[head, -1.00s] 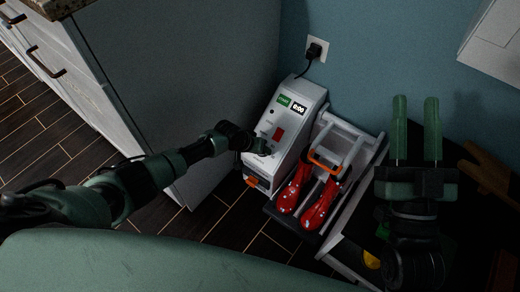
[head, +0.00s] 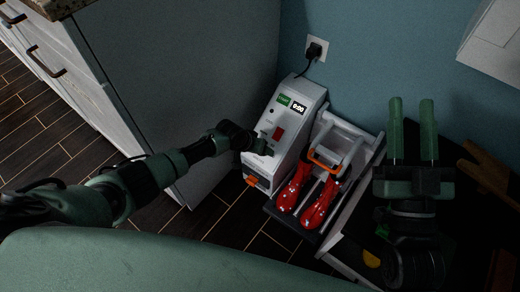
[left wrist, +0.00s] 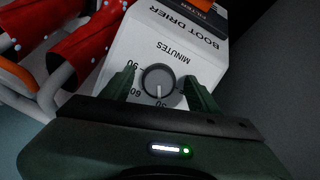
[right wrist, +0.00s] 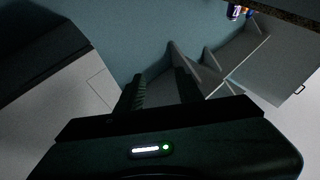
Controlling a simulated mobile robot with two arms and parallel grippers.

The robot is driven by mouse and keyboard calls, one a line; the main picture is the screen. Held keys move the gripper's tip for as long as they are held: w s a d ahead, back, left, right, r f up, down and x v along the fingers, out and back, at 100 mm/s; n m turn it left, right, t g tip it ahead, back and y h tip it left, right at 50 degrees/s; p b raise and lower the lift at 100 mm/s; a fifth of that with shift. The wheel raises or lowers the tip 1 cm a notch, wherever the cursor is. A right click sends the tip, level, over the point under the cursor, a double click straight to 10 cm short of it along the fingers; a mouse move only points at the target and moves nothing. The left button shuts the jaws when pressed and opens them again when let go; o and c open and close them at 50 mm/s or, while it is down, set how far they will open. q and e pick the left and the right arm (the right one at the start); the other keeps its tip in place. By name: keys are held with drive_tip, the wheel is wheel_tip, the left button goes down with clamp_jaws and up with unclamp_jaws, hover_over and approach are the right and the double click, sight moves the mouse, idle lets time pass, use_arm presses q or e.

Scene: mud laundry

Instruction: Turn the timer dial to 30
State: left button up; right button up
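The white boot drier (head: 292,125) stands on the floor by the wall, with a green label, a small display that seems to read 0:00 and a red switch. Its grey timer dial (left wrist: 158,80) shows in the left wrist view, upside down, under the word MINUTES. The dial's white mark points down in the picture, at a number partly hidden by my gripper; 60 and 90 lie to the left. My left gripper (left wrist: 161,88) is open, its fingers on either side of the dial with small gaps. My right gripper (head: 413,130) is open and empty, off to the right.
Red boots with white dots (head: 318,205) lie on the drier's rack at the right. A grey cabinet side (head: 190,90) stands close on the left. A black plug (head: 314,50) sits in the wall socket.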

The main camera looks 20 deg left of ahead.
use_arm(q)
drive_tip(key=shift+r, duration=0.1)
drive_tip(key=shift+r, duration=0.15)
drive_tip(key=p+v, duration=0.2)
drive_tip(key=v, duration=0.1)
drive_tip(key=shift+s+a+r, duration=0.1)
drive_tip(key=p+v, duration=0.2)
drive_tip(key=v, duration=0.2)
drive_tip(key=shift+s+p, duration=0.1)
drive_tip(key=shift+p, duration=0.2)
use_arm(e)
drive_tip(key=s+d+f+g+h, duration=0.1)
drive_tip(key=d+f+g+h, duration=0.1)
drive_tip(key=f+g, duration=0.4)
drive_tip(key=s+d+f+g+h, duration=0.1)
drive_tip(key=f+g, duration=0.5)
drive_tip(key=f, duration=0.7)
drive_tip(key=shift+s+d+f+h, duration=0.35)
drive_tip(key=shift+s+h, duration=0.2)
drive_tip(key=shift+h, duration=0.05)
use_arm(q)
drive_tip(key=shift+a, duration=0.1)
